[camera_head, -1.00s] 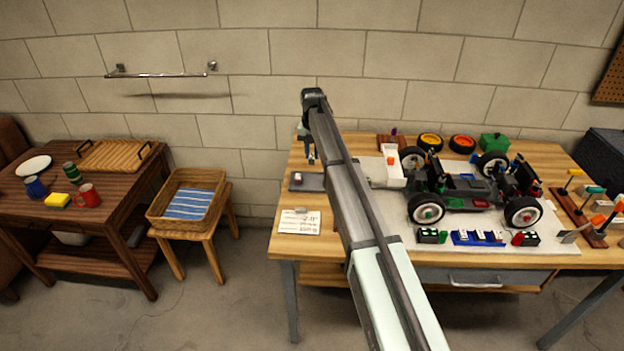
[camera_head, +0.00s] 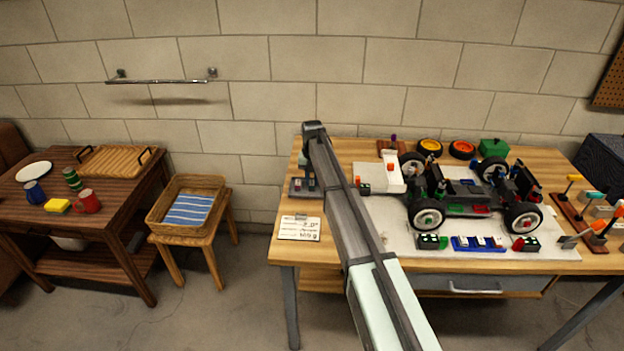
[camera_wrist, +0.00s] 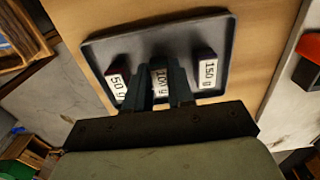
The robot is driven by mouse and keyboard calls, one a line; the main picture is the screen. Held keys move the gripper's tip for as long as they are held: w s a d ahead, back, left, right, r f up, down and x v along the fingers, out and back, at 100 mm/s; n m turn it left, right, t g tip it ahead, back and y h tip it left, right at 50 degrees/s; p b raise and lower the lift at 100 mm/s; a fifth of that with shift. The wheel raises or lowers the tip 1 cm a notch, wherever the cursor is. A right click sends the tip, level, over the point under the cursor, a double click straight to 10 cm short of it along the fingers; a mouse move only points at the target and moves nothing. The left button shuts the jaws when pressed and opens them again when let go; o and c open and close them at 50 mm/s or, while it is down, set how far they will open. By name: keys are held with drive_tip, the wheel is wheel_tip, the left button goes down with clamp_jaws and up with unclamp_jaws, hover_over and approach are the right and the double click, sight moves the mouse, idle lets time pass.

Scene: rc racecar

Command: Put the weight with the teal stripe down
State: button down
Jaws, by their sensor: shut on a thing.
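My gripper (camera_wrist: 160,72) is shut on the middle weight (camera_wrist: 160,83), whose white label appears to read 100 g. The held weight is between the fingers at the dark tray (camera_wrist: 205,32); I cannot tell whether it touches the tray floor. Its stripe is hidden by the fingers. A 50 g weight (camera_wrist: 118,84) lies to its left and a 150 g weight (camera_wrist: 208,72) to its right, both in the tray with dark reddish edges. In the head view, my gripper (camera_head: 307,181) is low over the tray (camera_head: 293,192) at the workbench's left end.
A white card with writing (camera_head: 299,229) lies in front of the tray. A basket on a stool (camera_head: 190,209) stands left of the bench.

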sight(312, 181)
drive_tip(key=shift+f, duration=0.1)
drive_tip(key=c, duration=1)
unclamp_jaws()
wheel_tip(312, 181, up, 12)
drive_tip(key=shift+r, duration=0.15)
